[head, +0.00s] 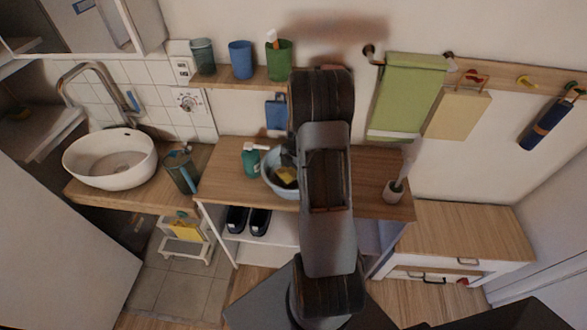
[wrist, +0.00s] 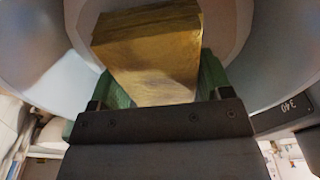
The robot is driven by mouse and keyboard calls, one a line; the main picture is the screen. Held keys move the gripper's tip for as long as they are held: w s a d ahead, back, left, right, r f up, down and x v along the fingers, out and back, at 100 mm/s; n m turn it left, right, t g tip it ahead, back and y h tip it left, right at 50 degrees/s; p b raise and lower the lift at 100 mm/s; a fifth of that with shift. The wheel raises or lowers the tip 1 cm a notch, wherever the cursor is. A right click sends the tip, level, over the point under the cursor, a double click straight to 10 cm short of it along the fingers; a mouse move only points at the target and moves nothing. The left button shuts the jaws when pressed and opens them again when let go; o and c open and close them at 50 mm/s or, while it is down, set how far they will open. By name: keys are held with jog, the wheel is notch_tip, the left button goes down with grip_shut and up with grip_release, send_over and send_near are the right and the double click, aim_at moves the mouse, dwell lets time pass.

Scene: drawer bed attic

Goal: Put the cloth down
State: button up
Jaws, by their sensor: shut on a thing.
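The cloth (wrist: 150,55) is a folded, block-like yellow piece in the wrist view. My gripper (wrist: 155,90), with green finger pads, is shut on it. The pale blue bowl (wrist: 270,45) surrounds the cloth in the wrist view. I cannot tell whether the cloth touches the bowl's bottom. My gripper's fingertips are mostly hidden in the head view.
A green bottle (head: 251,159) stands just left of the bowl. A white brush holder (head: 393,191) is on the counter's right end. A green towel (head: 407,95) and a pale yellow board-like piece (head: 457,114) hang from wall hooks. A jug (head: 181,170) stands beside the basin (head: 110,158). Counter right of my arm is partly free.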

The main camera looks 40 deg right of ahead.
jog(key=shift+f, duration=0.25)
jog(key=shift+f, duration=0.1)
jog(key=shift+f+b, duration=0.35)
jog(key=shift+b, duration=0.2)
jog(key=shift+f, duration=0.2)
jog(key=o, duration=1)
jog(key=shift+r, duration=0.1)
jog(key=shift+c, duration=0.2)
jog(key=shift+r, duration=0.1)
